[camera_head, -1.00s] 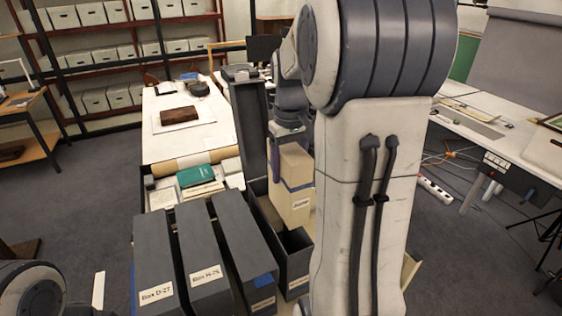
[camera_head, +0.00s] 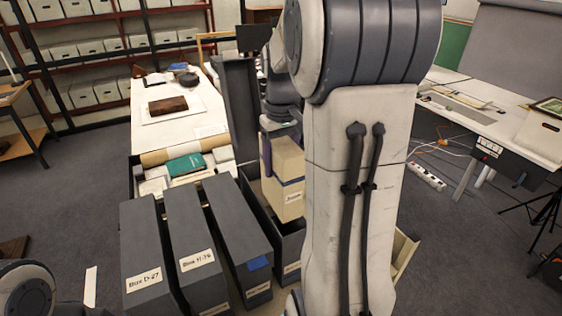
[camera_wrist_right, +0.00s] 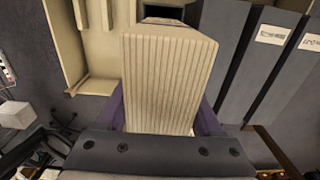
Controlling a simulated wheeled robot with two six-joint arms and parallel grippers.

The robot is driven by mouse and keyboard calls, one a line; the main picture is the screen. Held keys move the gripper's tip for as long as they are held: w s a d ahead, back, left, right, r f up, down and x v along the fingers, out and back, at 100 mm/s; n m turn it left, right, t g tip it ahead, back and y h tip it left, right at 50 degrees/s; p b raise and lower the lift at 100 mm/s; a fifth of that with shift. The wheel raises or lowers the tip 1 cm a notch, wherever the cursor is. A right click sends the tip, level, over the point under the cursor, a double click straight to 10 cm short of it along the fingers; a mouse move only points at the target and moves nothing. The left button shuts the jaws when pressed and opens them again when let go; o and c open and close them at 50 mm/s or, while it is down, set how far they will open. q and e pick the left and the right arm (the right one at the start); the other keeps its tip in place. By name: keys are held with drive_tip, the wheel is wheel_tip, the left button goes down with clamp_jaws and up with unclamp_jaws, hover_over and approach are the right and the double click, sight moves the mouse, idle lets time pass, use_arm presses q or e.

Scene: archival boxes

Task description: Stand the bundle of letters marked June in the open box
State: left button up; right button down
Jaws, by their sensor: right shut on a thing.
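The cream bundle of letters (camera_head: 290,178) is upright, with a purple band and a small white label too blurred to read surely. My right gripper (camera_wrist_right: 161,110) is shut on it, with purple fingers on both sides of the ridged paper edges (camera_wrist_right: 168,75). In the head view my right arm hides most of this gripper. The open dark grey box (camera_head: 291,243) has its lid (camera_head: 241,105) standing up behind it. The bundle's lower end is at the box's opening; I cannot tell whether it touches the floor inside. My left gripper is out of view.
Several closed grey boxes (camera_head: 196,240) with labels stand left of the open box. Behind them are a green book (camera_head: 186,168) and papers. A long white table (camera_head: 205,120) with a brown book (camera_head: 168,105) lies beyond.

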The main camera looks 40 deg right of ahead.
drive_tip(key=shift+p, duration=0.3)
idle(0.5)
drive_tip(key=shift+f, duration=0.15)
drive_tip(key=shift+s+f+b, duration=0.1)
drive_tip(key=shift+f+b, duration=1.3)
drive_tip(key=shift+f, duration=0.55)
drive_tip(key=shift+f+b, duration=1.3)
drive_tip(key=shift+f, duration=0.7)
drive_tip(key=shift+f+b, duration=1.3)
drive_tip(key=shift+f, duration=0.65)
